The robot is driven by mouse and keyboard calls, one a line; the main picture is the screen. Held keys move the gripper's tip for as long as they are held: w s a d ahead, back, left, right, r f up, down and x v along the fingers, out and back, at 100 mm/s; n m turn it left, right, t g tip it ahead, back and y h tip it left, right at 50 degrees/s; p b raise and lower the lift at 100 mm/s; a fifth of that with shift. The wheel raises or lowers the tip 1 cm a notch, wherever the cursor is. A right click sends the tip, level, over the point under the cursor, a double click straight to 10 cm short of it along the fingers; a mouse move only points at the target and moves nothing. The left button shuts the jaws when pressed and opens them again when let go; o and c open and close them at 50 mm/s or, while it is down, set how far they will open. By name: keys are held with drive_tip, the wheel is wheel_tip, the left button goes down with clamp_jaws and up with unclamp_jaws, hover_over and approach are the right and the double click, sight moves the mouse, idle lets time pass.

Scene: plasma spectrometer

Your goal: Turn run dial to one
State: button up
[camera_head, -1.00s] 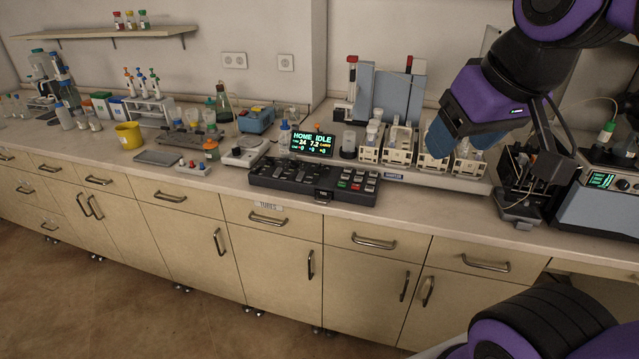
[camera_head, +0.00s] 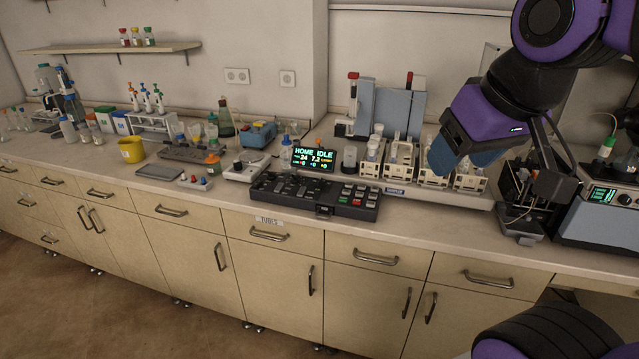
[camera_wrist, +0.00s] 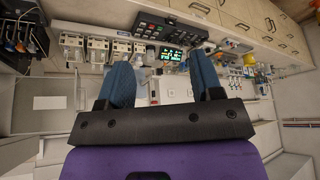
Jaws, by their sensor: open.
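A grey instrument (camera_head: 590,215) stands at the far right of the counter. It has a small green display (camera_head: 604,195) and a dark round knob (camera_head: 625,199) beside it. Which control is the run dial, and how it is set, is too small to tell. My gripper (camera_head: 448,157) hangs with blue fingertips above the right part of the counter, in front of the sampler racks. In the wrist view my gripper (camera_wrist: 166,78) has its fingers wide apart with nothing between them. It is left of the instrument and apart from it.
A black control panel (camera_head: 315,197) with buttons lies before a screen (camera_head: 313,160) reading HOME IDLE. Open-topped racks (camera_head: 400,165) sit under my gripper's level. A dark stand (camera_head: 525,200) stands between them and the instrument.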

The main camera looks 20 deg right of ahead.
drive_tip(key=shift+w+r, duration=0.1)
drive_tip(key=shift+w, duration=0.05)
drive_tip(key=c, duration=0.4)
drive_tip(key=w+r+m, duration=0.1)
drive_tip(key=w+m, duration=0.1)
drive_tip(key=w, duration=1.1)
drive_tip(key=shift+w+d+r+g, duration=0.2)
drive_tip(key=shift+d+r+g, duration=0.1)
drive_tip(key=shift+r, duration=0.1)
drive_tip(key=m+h, duration=0.3)
drive_tip(key=m, duration=0.2)
hover_over(320, 180)
drive_tip(key=s+a, duration=0.3)
wheel_tip(320, 180, down, 28)
drive_tip(key=shift+g, duration=0.4)
drive_tip(key=x, duration=1)
drive_tip(key=shift+s+d+f, duration=0.15)
clamp_jaws()
